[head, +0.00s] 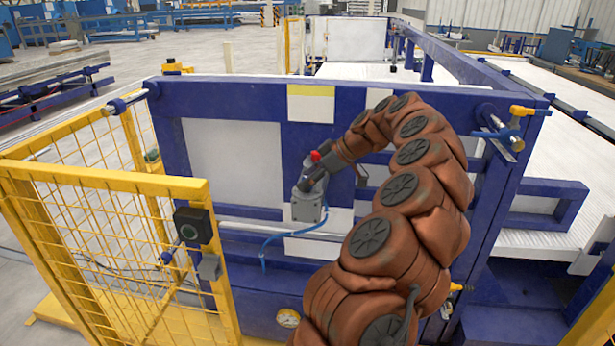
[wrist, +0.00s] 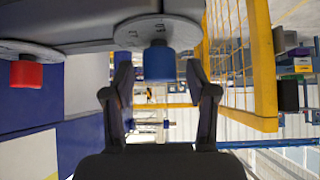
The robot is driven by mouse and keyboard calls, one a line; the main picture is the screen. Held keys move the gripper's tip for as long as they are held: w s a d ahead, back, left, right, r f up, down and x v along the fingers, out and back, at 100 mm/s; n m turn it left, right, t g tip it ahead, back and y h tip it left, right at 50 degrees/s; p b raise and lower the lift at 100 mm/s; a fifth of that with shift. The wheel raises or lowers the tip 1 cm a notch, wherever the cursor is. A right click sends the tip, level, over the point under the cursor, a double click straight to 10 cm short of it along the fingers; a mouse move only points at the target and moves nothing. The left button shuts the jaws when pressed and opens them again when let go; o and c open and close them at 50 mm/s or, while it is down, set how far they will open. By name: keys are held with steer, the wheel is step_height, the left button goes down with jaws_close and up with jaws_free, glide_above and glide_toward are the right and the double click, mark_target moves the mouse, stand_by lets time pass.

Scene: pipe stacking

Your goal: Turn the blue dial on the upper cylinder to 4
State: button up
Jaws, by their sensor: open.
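The blue dial (wrist: 158,63) hangs from a round grey scale plate (wrist: 135,33) in the wrist view. The plate's marks are too small to read, so I cannot tell the dial's setting. My gripper (wrist: 159,71) is open, with one dark finger on each side of the blue dial and a visible gap on both sides. A red dial (wrist: 26,73) on a similar plate is at the left. In the head view the red dial (head: 315,156) shows beside my gripper (head: 312,178), above a grey housing (head: 306,206). The blue dial is not clear there.
A blue frame (head: 230,92) with white panels stands behind my arm. A yellow mesh fence (head: 110,230) with a dark button box (head: 193,225) is at the left. A blue hose (head: 275,240) hangs below the housing. A yellow fence (wrist: 262,65) is at the wrist view's right.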

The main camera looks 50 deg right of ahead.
steer(key=shift+w+a+f, duration=0.1)
steer(key=shift+w+f, duration=0.05)
steer(key=shift+f, duration=0.05)
steer(key=shift+c, duration=0.2)
jaws_close()
